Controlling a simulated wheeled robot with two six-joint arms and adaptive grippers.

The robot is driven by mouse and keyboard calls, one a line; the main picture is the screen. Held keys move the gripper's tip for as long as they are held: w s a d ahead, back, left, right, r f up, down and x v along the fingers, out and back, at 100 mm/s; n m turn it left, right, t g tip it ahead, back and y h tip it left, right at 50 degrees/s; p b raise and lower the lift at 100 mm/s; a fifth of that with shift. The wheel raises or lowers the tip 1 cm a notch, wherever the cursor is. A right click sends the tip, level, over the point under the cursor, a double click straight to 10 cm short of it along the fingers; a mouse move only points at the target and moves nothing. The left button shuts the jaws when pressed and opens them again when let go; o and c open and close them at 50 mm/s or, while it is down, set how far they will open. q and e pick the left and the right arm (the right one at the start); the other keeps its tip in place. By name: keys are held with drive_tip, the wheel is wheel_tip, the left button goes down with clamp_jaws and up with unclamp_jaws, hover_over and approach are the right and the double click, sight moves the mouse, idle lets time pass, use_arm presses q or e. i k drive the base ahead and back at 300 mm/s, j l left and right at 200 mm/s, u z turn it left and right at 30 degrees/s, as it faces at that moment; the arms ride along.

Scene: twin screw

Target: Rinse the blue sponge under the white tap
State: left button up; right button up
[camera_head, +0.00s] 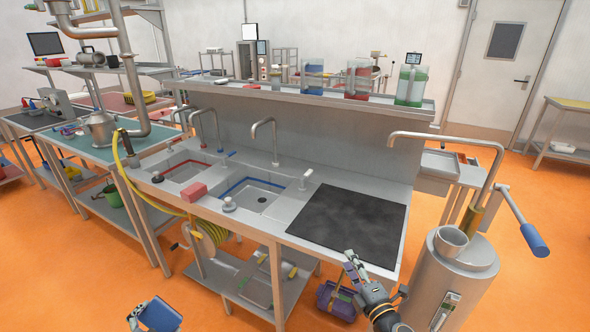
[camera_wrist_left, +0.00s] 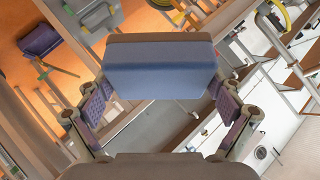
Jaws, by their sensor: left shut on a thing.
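The blue sponge (camera_wrist_left: 160,75) is a blue block with a brown edge, held between the purple-padded fingers of my left gripper (camera_wrist_left: 162,98). In the head view the sponge (camera_head: 161,315) is low at the left, apart from the counter, with my left gripper (camera_head: 146,318) partly cut off by the frame. Several grey curved taps stand along the sink counter, one behind the blue-edged sink (camera_head: 275,207). This tap (camera_head: 265,124) looks pale metal; I cannot tell which is the white tap. My right gripper (camera_head: 354,268) is in front of the dark counter panel; its opening is unclear.
A red block (camera_head: 194,192) sits on the counter's front edge between the red-edged sink (camera_head: 163,174) and the blue-edged one. A dark panel (camera_head: 345,222) covers the counter's right part. A metal urn (camera_head: 452,280) stands at the right. Orange floor (camera_head: 60,260) is open at the left.

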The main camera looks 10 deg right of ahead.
sight(301, 179)
drive_tip(key=i, duration=1.35)
